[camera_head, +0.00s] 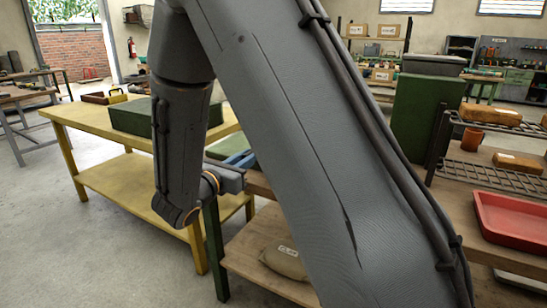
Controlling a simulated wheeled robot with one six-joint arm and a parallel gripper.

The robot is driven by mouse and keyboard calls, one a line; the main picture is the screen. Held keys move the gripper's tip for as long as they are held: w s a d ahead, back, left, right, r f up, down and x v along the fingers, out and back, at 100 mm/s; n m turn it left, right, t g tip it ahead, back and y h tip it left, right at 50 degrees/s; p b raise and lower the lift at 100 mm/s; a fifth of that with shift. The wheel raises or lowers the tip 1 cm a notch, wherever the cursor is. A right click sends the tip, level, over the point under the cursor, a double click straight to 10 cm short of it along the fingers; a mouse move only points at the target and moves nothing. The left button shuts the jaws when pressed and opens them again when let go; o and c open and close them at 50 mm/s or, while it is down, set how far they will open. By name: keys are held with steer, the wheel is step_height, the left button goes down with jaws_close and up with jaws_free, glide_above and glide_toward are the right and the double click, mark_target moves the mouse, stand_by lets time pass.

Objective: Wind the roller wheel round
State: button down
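My large grey arm link crosses the middle of the head view and hides much of the work area. My wrist hangs at centre left and turns right to a grey block at the base of my gripper (231,180). The fingers are hidden behind the arm link, so I cannot tell whether they are open or shut or what they touch. I cannot make out the roller wheel. Small blue metal parts (229,149) show just above the wrist, at the edge of a wooden bench; the rest of them is hidden.
A yellow bench (90,118) with a green box (132,117) stands at left. A sack (284,262) lies on the low wooden shelf (248,250). At right are a green cabinet (424,112), wire racks (490,172) and a red tray (512,222). Floor at lower left is clear.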

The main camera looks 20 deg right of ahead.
steer(key=shift+f, duration=0.7)
steer(key=shift+s+d+p, duration=1.25)
steer(key=shift+s+d, duration=2.05)
steer(key=shift+s, duration=1.25)
steer(key=w+a+r+p, duration=0.3)
steer(key=w+r+p, duration=0.1)
steer(key=r+p, duration=0.3)
steer(key=shift+w+r, duration=0.15)
steer(key=shift+r, duration=0.4)
steer(key=c, duration=0.6)
jaws_free()
steer(key=shift+o, duration=0.2)
